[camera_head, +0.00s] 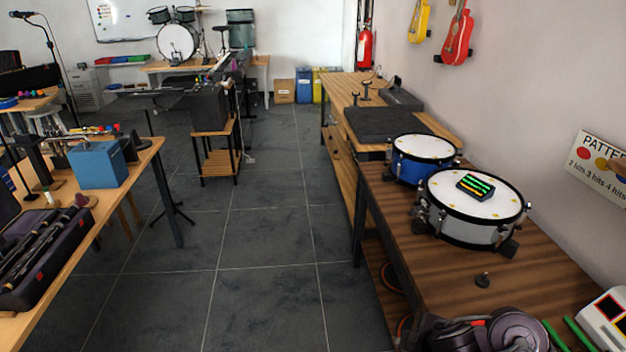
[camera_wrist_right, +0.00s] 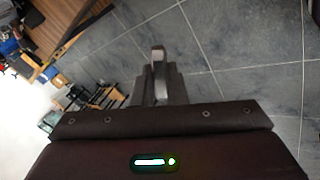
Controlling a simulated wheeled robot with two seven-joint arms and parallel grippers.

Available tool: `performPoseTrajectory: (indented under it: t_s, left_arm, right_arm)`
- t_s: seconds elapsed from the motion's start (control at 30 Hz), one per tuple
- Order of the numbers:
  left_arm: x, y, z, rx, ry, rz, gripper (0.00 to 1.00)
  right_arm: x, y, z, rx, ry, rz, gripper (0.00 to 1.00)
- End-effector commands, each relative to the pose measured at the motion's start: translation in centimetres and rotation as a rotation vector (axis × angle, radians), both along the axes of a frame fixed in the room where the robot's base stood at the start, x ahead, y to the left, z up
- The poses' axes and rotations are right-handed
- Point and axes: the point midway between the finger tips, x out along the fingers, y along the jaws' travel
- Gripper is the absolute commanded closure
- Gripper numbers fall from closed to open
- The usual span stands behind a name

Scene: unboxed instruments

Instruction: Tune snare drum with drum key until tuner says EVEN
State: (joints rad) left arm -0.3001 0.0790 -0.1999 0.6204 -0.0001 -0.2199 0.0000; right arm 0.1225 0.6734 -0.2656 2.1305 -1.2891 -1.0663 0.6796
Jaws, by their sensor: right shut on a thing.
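A white-shelled snare drum (camera_head: 445,221) stands on the dark wooden table at the right. A small black tuner (camera_head: 476,185) with lit green bars lies on its white head; I cannot read any word on it. My right gripper (camera_wrist_right: 158,80) shows in the right wrist view with its jaws close together, over the grey floor. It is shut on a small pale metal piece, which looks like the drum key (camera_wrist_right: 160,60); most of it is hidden. My left gripper is not in view.
A blue drum (camera_head: 422,160) stands just behind the snare. Green sticks (camera_head: 563,335) and a white device (camera_head: 606,315) are at the front right. The floor (camera_head: 260,235) between the tables is clear.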

Motion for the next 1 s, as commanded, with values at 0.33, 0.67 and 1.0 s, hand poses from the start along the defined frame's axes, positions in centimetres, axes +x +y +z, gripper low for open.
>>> performPoseTrajectory:
  t_s: [0.33,0.67,1.0]
  left_arm:
    - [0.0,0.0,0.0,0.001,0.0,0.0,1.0]
    - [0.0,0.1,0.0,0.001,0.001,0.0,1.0]
    - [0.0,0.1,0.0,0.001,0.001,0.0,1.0]
  right_arm:
    - [0.7,4.2,2.3,-0.006,-0.008,0.043,1.0]
    - [0.5,8.0,4.2,-0.002,-0.009,0.087,1.0]
    - [-0.6,11.6,5.9,0.001,-0.005,0.134,1.0]
